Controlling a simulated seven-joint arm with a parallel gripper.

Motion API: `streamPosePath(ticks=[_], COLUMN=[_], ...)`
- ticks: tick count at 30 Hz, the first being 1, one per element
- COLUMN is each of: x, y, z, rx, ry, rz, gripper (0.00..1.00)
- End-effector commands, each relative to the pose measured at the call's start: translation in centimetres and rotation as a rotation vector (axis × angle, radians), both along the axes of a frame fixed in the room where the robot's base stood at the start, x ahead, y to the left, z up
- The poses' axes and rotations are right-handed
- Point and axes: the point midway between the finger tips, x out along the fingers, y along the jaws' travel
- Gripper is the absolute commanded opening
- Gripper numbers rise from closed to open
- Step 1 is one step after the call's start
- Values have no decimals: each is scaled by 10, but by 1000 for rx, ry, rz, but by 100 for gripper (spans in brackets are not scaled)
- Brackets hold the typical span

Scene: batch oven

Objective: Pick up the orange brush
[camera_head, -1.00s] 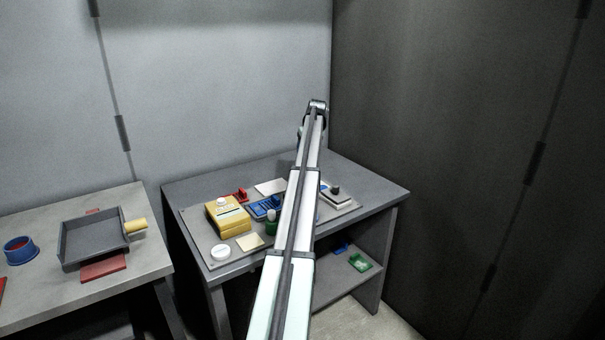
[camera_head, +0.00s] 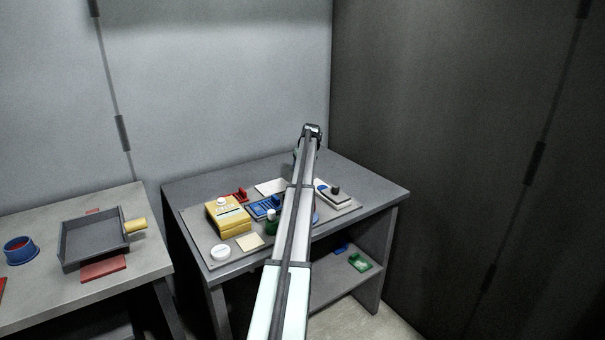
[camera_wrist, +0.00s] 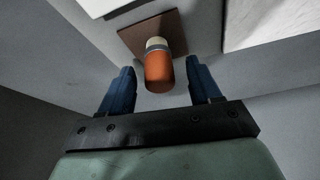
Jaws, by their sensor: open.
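The orange brush (camera_wrist: 158,71) shows in the wrist view as an orange cylinder with a pale top end and a grey band. It stands on or over a brown square pad (camera_wrist: 176,27). My gripper (camera_wrist: 162,80) is open, with one blue finger on each side of the brush and a visible gap to each. The fingers are not closed on it. In the head view my own arm hides the brush and the gripper's fingers.
In the head view, the grey table (camera_head: 372,188) holds a yellow box (camera_head: 228,217), a blue item (camera_head: 263,207), a white round item (camera_head: 220,252) and a grey device (camera_head: 337,197). A side table (camera_head: 150,262) with a dark tray (camera_head: 95,240) stands left. Walls rise behind and right.

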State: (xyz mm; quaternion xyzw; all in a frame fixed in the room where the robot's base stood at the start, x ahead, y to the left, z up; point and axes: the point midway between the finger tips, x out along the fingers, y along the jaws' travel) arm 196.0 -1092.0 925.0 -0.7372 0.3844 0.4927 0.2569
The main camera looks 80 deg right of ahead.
Motion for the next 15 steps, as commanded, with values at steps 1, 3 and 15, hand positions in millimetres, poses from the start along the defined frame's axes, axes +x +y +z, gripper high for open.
streamPosePath(ticks=[1, 3, 15], x=[2, 3, 4], y=[-3, -5, -6], z=[-7, -13, -17], rx=[1, 1, 0], ry=[0, 1, 0], rz=[0, 0, 0], gripper=[63, 63, 51])
